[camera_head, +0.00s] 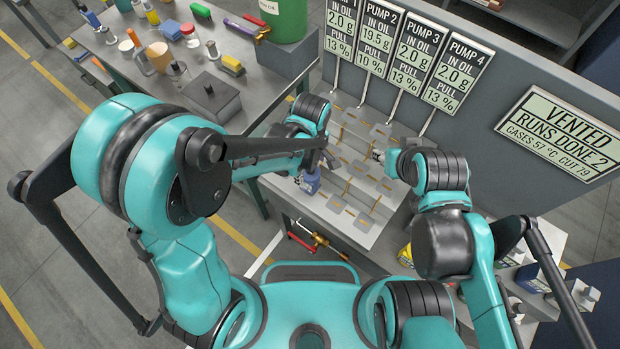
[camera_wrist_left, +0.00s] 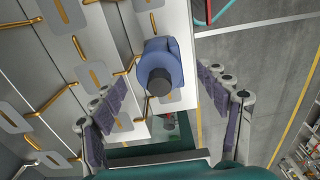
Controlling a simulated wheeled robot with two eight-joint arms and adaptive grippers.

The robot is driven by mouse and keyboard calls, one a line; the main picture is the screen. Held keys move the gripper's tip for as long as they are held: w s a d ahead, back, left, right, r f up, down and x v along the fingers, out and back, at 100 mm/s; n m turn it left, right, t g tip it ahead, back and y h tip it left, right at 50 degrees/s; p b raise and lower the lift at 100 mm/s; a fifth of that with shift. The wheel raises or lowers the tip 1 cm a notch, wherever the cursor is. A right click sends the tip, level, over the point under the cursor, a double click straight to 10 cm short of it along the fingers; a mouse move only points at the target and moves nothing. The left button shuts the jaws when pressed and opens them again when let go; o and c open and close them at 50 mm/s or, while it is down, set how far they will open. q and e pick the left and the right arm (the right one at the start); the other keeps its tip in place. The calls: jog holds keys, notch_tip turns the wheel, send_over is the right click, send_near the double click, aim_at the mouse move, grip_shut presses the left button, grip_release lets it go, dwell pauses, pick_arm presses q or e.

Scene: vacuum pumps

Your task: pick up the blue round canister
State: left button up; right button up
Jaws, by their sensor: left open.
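The blue round canister (camera_head: 309,184) stands near the front left edge of the grey bench top in the head view. In the left wrist view the canister (camera_wrist_left: 172,58) shows from above, with a dark round cap towards me. My left gripper (camera_wrist_left: 164,78) is open, with one finger on each side of the canister and visible gaps between. In the head view my left gripper (camera_head: 326,160) is just above and beside the canister, partly hidden by its arm. My right gripper (camera_head: 378,156) is over the bench further right; its fingers are too small to read.
The bench top (camera_head: 366,238) carries grey pads (camera_head: 335,205) and brass pipes near the canister. An upright panel with pump signs (camera_head: 397,50) stands behind. A side table (camera_head: 262,82) at upper left holds bottles, tools and a green drum (camera_head: 286,18).

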aim_at(310, 177)
pick_arm(q)
notch_tip(310, 177, down, 3)
jog(key=shift+w+f+b, duration=0.1)
jog(key=shift+f+b, duration=0.1)
jog(key=shift+b, duration=0.15)
jog(key=shift+a, duration=0.1)
grip_shut()
jog(key=shift+r, duration=0.15)
